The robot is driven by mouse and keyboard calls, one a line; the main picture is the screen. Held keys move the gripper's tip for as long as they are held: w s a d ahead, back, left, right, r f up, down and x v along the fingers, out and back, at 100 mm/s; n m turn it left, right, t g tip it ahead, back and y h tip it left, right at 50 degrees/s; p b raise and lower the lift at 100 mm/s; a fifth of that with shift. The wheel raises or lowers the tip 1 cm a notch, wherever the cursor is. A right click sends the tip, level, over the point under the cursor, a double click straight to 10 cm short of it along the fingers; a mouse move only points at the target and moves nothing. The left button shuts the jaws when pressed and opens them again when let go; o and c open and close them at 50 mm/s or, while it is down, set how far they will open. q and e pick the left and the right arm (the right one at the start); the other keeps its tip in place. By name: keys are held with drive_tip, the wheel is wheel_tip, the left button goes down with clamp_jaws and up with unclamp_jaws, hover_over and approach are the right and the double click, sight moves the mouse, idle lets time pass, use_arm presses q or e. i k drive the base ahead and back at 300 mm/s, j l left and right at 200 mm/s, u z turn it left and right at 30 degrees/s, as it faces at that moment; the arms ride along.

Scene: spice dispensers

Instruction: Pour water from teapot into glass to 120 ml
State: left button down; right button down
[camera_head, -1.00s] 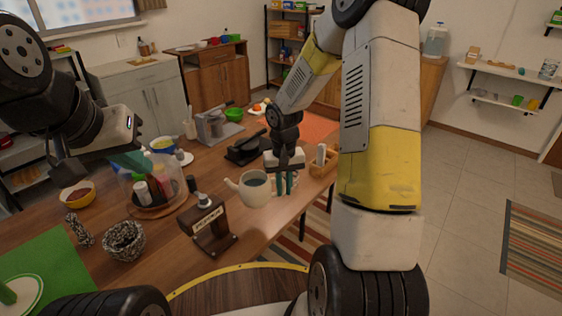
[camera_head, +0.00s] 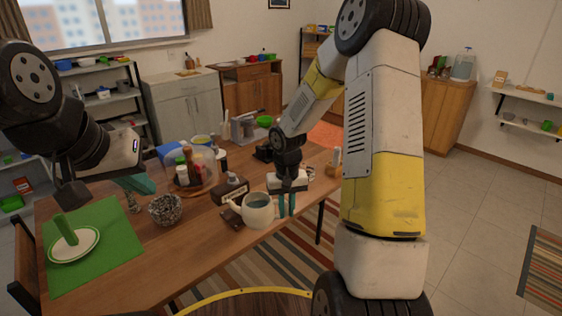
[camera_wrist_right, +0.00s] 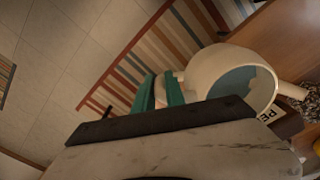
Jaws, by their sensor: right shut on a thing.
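The cream teapot (camera_head: 260,214) hangs near the right edge of the wooden table, its open top showing bluish water. Its spout points left. My right gripper (camera_head: 287,204) is shut on the teapot's right side, where the handle is mostly hidden by the fingers. In the right wrist view, the teapot (camera_wrist_right: 212,62) sits beside the teal fingers (camera_wrist_right: 160,92) with water inside. My left gripper (camera_head: 138,185) hangs at the left above the table, apart from the teapot; its opening is unclear.
A dark labelled stand (camera_head: 229,188) is close behind the spout. A white plate (camera_head: 88,244) with a green thing lies on a green mat (camera_head: 117,252). The table's front middle is clear.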

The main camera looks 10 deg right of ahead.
sight(310, 167)
drive_tip(key=u, duration=1.2)
drive_tip(key=k+l+u, duration=0.1)
drive_tip(key=l, duration=0.35)
drive_tip(key=k+l+u, duration=0.1)
drive_tip(key=l, duration=0.3)
drive_tip(key=k+l+u, duration=0.1)
drive_tip(key=l, duration=0.3)
drive_tip(key=k+l, duration=0.15)
drive_tip(key=l, duration=0.2)
drive_tip(key=k+l, duration=0.1)
drive_tip(key=l, duration=0.25)
drive_tip(key=k+l, duration=0.15)
drive_tip(key=l, duration=0.2)
